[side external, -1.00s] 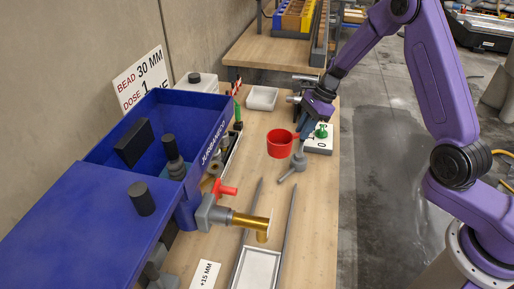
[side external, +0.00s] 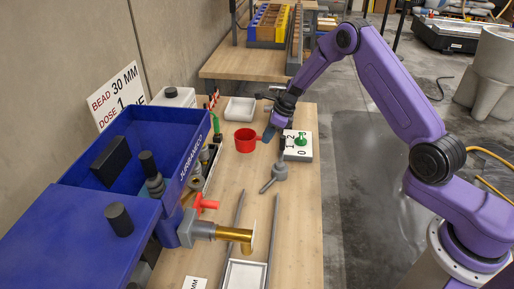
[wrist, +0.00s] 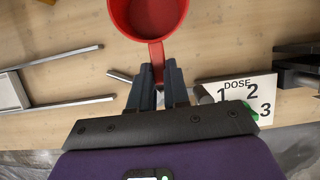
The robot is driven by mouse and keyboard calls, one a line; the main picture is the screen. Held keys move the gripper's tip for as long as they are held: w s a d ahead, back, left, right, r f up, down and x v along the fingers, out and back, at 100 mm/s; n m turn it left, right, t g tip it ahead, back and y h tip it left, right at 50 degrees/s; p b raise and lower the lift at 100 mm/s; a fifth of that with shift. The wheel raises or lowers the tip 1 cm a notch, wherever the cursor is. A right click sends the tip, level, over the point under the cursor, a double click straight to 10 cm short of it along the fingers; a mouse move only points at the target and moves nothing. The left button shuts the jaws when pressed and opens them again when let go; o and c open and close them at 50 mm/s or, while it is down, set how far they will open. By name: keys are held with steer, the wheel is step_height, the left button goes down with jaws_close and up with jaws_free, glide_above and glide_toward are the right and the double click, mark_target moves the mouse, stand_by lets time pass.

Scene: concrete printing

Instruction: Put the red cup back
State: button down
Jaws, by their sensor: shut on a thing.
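The red cup (side external: 245,140) is at the far part of the wooden table, upright, with its open top facing up. My gripper (side external: 268,133) is at the cup's right side. In the wrist view, the fingers (wrist: 158,85) are shut on the handle of the red cup (wrist: 148,14), whose inside looks empty. The cup's body lies beyond the fingertips and is cut off by the top edge. I cannot tell whether its base touches the table.
A white dose plate (side external: 298,153) with a green knob lies just right of my gripper. A grey handled fitting (side external: 277,173) is in front. A white tray (side external: 240,109) stands behind the cup. The blue hopper (side external: 170,135) borders the left; two rails (side external: 274,225) lie nearer.

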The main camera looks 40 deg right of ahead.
steer(key=shift+w+f, duration=1)
steer(key=shift+f, duration=0.55)
steer(key=shift+w+f, duration=0.95)
steer(key=shift+f, duration=0.65)
steer(key=shift+w+f, duration=1)
steer(key=shift+f, duration=0.55)
steer(key=shift+f, duration=0.1)
steer(key=c, duration=1.1)
jaws_free()
steer(key=v, duration=1.2)
steer(key=shift+a, duration=0.1)
